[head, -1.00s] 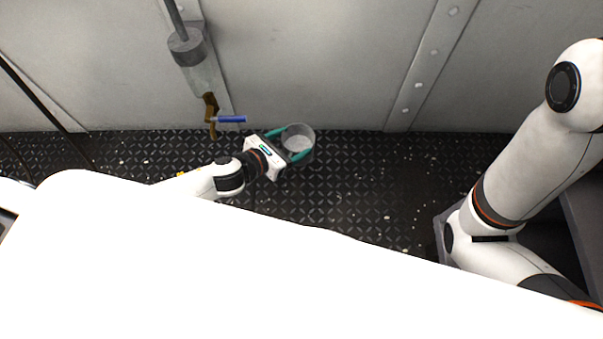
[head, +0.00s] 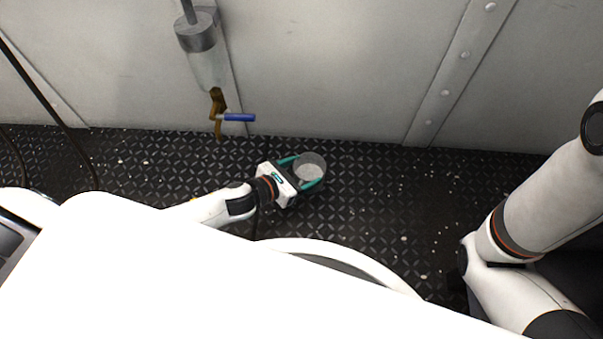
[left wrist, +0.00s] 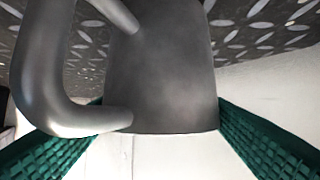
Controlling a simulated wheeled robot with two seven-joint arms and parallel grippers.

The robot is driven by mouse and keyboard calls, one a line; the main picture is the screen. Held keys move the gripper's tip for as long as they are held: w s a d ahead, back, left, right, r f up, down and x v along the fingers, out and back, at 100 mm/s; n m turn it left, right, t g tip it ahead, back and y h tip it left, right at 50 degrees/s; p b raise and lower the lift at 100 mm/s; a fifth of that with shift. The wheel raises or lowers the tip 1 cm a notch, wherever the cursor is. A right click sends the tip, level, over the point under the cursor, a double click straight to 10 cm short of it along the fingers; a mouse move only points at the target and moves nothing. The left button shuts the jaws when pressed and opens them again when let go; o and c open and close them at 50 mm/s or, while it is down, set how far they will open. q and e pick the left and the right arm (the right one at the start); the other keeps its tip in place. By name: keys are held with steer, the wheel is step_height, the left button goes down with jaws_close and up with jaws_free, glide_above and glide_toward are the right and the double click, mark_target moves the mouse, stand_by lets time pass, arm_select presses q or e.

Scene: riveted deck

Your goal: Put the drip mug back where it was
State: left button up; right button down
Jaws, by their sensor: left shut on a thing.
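The drip mug (head: 310,168) is a grey metal cup with an open top, held low near the deck by the wall. My left gripper (head: 302,173) is shut on it, with a green finger on either side of the cup. In the left wrist view the mug (left wrist: 172,70) fills the middle, its handle (left wrist: 45,70) to the left, between the two green fingers. I cannot tell whether its base touches the deck. My right gripper is not in view; only my right arm shows at the right.
A brass tap (head: 217,105) with a blue lever (head: 239,117) hangs from a grey pipe fitting (head: 203,52) at the wall, left of the mug. The riveted wall (head: 330,70) stands behind. The dark patterned deck (head: 385,200) right of the mug is clear.

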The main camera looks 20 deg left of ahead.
arm_select(q)
steer(key=o, duration=1.3)
